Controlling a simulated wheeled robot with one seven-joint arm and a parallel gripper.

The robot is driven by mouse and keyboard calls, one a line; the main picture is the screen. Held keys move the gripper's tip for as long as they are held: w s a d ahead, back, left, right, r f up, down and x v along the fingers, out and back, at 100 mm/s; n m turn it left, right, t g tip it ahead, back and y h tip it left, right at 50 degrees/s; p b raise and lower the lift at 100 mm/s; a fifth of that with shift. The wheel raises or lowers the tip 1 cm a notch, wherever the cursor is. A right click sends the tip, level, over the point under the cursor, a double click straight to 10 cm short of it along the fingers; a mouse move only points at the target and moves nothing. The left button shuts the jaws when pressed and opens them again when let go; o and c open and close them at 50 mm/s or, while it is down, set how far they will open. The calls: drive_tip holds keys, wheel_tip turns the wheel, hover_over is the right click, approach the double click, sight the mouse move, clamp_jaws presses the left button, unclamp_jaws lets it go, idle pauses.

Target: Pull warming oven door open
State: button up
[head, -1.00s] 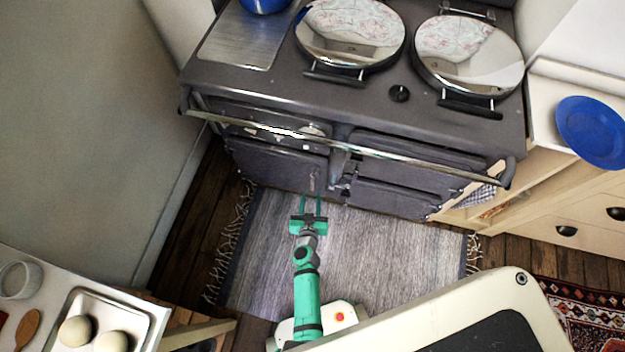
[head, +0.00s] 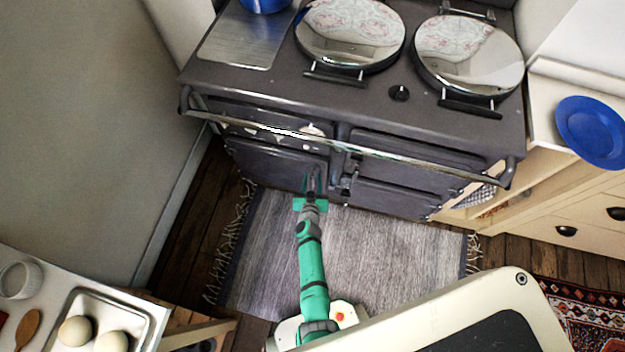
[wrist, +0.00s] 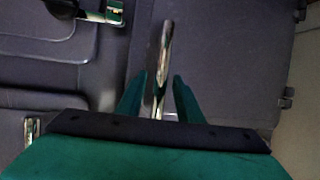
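The dark range cooker (head: 290,85) stands at the back, with several closed doors on its front. The lower left door (head: 270,165) is shut, and my gripper (head: 312,186) is at its right side. In the wrist view this door (wrist: 225,60) fills the middle and right. Its metal handle (wrist: 165,50) runs between the two green fingers of my gripper (wrist: 160,90). The fingers stand apart, one on each side of the handle, with small gaps visible. In the head view my gripper hides most of the handle.
A long metal rail (head: 400,153) crosses the cooker front above my gripper. A grey fringed rug (head: 375,250) lies on the floor. A counter with a tray (head: 145,310) is at lower left. Cream cabinets (head: 575,205) stand at right.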

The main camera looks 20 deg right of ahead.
clamp_jaws()
drive_tip(key=shift+s, duration=0.1)
